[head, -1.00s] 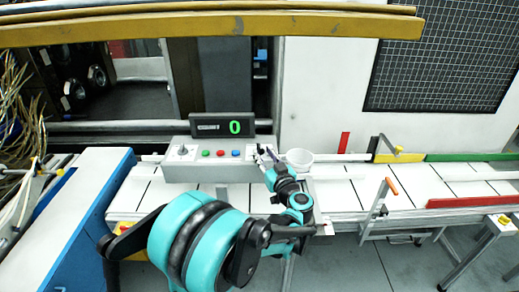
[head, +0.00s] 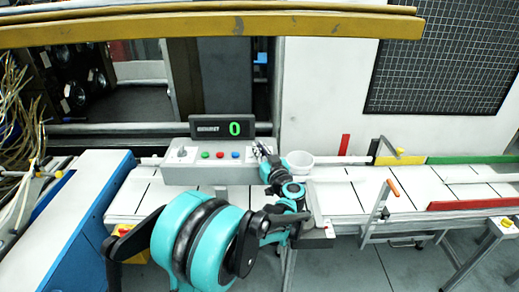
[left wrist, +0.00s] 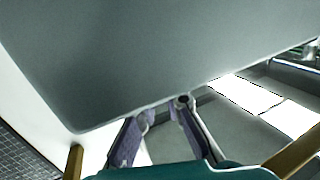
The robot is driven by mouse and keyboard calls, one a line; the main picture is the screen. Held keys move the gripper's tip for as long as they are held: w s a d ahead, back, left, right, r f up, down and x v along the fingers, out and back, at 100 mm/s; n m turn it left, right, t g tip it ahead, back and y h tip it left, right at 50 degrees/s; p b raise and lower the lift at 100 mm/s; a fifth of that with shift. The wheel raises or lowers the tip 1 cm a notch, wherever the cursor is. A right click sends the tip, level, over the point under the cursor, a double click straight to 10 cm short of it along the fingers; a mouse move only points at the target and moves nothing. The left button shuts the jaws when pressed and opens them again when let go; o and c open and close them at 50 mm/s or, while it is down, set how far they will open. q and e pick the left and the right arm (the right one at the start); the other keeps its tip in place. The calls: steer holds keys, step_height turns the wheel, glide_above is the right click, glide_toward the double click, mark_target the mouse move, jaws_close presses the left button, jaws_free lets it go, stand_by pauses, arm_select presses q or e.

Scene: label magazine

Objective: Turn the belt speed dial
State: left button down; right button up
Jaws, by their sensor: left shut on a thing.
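The grey control box (head: 210,175) stands on the conveyor, with a knob (head: 182,152) at its left end. At its right end is a white patch with dark marks (head: 251,148), partly covered by my left gripper (head: 262,151). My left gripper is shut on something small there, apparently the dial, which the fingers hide. In the left wrist view, the two fingers (left wrist: 160,125) reach to the edge of a large grey surface (left wrist: 120,60); the held part cannot be made out. A display (head: 222,128) above the box reads a green 0. My right gripper is not in view.
A white bowl (head: 300,158) stands close to the right of my gripper. The white conveyor (head: 350,195) runs right, with an orange-handled lever (head: 392,187) on its front side.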

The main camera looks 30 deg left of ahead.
arm_select(q)
steer(key=n+g+y, duration=0.1)
steer(key=g, duration=0.1)
steer(key=n+g+y, duration=0.1)
steer(key=n+g, duration=0.1)
steer(key=shift+w+d+g+y, duration=0.1)
steer(key=shift+g+y, duration=0.2)
steer(key=shift+n+g+y+p, duration=0.65)
steer(key=shift+n+g, duration=1.55)
steer(key=shift+g, duration=0.8)
steer(key=shift+n+g, duration=0.3)
steer(key=shift+g, duration=0.2)
steer(key=c, duration=1.6)
jaws_free()
